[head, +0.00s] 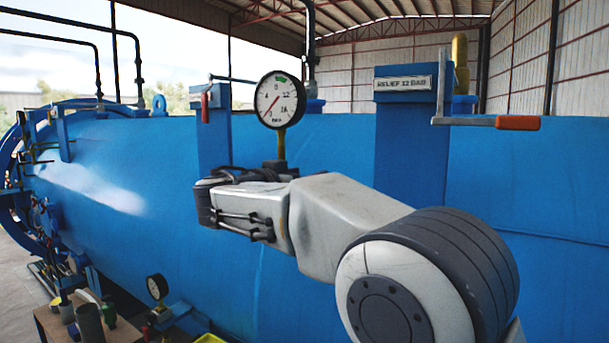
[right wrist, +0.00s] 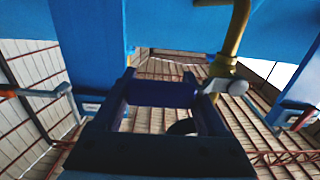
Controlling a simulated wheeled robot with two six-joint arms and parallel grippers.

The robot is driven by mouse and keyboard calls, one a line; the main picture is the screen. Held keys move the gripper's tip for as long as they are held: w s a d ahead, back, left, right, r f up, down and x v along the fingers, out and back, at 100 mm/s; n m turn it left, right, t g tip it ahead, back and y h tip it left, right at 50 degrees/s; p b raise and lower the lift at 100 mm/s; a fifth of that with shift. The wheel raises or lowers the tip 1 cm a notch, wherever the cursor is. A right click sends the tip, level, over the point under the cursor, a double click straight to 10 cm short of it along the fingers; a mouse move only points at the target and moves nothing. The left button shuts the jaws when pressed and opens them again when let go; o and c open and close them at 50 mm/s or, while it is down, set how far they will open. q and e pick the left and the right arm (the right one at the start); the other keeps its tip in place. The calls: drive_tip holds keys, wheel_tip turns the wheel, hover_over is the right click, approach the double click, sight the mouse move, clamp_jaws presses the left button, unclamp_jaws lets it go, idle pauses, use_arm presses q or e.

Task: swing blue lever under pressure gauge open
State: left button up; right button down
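The round white pressure gauge (head: 280,99) stands on a brass stem (head: 281,146) above the blue tank. My right gripper (head: 207,196) is just below the gauge, in front of the stem's foot. In the right wrist view, the two fingers of my right gripper (right wrist: 158,78) are apart. A dark blue bar (right wrist: 157,92) spans the gap between them; it may be the blue lever, but I cannot tell if the fingers touch it. My left gripper is out of view.
A blue post with a red handle (head: 206,106) stands left of the gauge. A blue relief post (head: 408,150) with an orange-handled crank (head: 517,122) stands to the right. A smaller gauge (head: 157,287) and a cluttered table are low at left.

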drive_tip(key=shift+w+a+r+n, duration=0.25)
drive_tip(key=shift+r+n, duration=0.55)
drive_tip(key=shift+n, duration=0.35)
drive_tip(key=shift+w+a+r+n, duration=0.15)
drive_tip(key=shift+a+r+n, duration=0.15)
drive_tip(key=shift+r+n, duration=0.7)
drive_tip(key=shift+w+a+r+n, duration=0.25)
drive_tip(key=shift+r+n, duration=0.35)
drive_tip(key=shift+n, duration=0.75)
